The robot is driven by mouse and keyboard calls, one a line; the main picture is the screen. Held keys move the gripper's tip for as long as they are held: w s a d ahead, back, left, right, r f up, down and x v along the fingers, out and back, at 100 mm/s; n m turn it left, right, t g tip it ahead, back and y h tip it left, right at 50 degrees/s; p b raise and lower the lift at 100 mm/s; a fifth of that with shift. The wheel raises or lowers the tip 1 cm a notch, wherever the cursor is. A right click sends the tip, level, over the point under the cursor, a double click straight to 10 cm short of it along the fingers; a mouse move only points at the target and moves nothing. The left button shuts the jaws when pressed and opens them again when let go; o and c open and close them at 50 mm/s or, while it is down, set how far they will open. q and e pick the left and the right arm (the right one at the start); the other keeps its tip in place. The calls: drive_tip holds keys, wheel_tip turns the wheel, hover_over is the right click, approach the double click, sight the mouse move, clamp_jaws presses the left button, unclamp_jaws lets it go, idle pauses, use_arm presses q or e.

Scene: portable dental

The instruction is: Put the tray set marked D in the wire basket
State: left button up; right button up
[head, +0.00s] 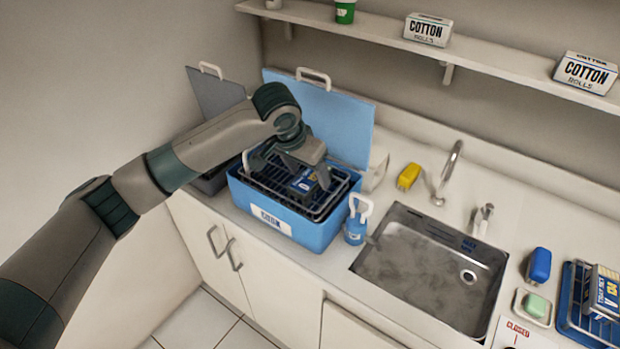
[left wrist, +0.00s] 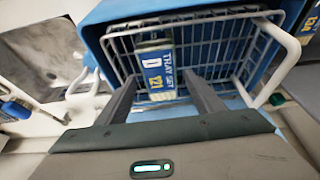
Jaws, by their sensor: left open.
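The tray set marked D (left wrist: 158,75) is a blue and white pack. It lies inside the wire basket (left wrist: 225,28), towards its left side in the left wrist view. In the head view the tray set (head: 300,187) shows dark blue under my gripper, and the basket (head: 262,183) sits in the blue box (head: 290,230). My left gripper (head: 307,172) is over the basket with its fingers pointing down. In the left wrist view its fingers (left wrist: 160,76) are spread, with the pack between and beyond them; I cannot tell whether they touch it. My right gripper is not in view.
The blue box's lid (head: 335,120) stands open behind it. A blue bottle (head: 356,222) is beside the box, left of the sink (head: 430,265). Another tray set (head: 604,290) is in a blue rack at the right. A shelf (head: 480,60) runs above.

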use_arm(q)
drive_tip(key=b+v, duration=0.1)
drive_tip(key=v, duration=0.7)
drive_tip(key=shift+r+b, duration=0.1)
drive_tip(key=shift+b, duration=0.3)
drive_tip(key=shift+s+a+r, duration=0.1)
drive_tip(key=shift+r, duration=0.3)
idle(0.6)
